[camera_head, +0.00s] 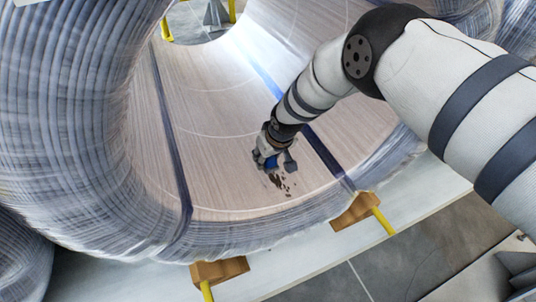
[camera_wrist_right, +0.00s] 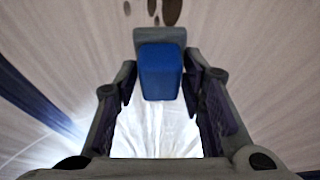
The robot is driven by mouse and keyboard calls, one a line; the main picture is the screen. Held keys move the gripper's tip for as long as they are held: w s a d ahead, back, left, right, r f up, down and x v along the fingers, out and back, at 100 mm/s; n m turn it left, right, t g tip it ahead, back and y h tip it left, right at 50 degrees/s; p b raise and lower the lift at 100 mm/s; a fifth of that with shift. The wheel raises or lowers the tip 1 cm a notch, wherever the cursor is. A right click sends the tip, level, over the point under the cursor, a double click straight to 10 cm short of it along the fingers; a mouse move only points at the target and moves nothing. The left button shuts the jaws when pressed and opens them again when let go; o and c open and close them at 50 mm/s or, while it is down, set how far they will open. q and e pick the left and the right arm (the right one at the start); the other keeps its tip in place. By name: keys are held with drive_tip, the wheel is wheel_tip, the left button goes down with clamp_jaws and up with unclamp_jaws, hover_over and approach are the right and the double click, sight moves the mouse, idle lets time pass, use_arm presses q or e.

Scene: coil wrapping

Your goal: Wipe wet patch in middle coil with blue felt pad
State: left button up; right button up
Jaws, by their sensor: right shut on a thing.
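The middle coil (camera_head: 215,110) lies on its side with its wide bore open toward me, wrapped in clear film. A wet patch (camera_head: 283,186) of dark brown spots lies on the lower inner wall. It also shows in part at the top edge of the right wrist view (camera_wrist_right: 168,10). My right gripper (camera_head: 268,158) is inside the bore, just above and left of the spots. It is shut on the blue felt pad (camera_wrist_right: 160,70), which has a grey backing. I cannot tell whether the pad touches the wall. My left gripper is not in view.
Dark blue straps (camera_head: 172,140) run across the inner wall on both sides. Wooden blocks (camera_head: 219,270) and yellow bars (camera_head: 383,222) stand under the coil's front edge. Another coil (camera_head: 22,250) sits at the left. The bore is open at the far end.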

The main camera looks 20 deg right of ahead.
drive_tip(key=shift+f, duration=0.35)
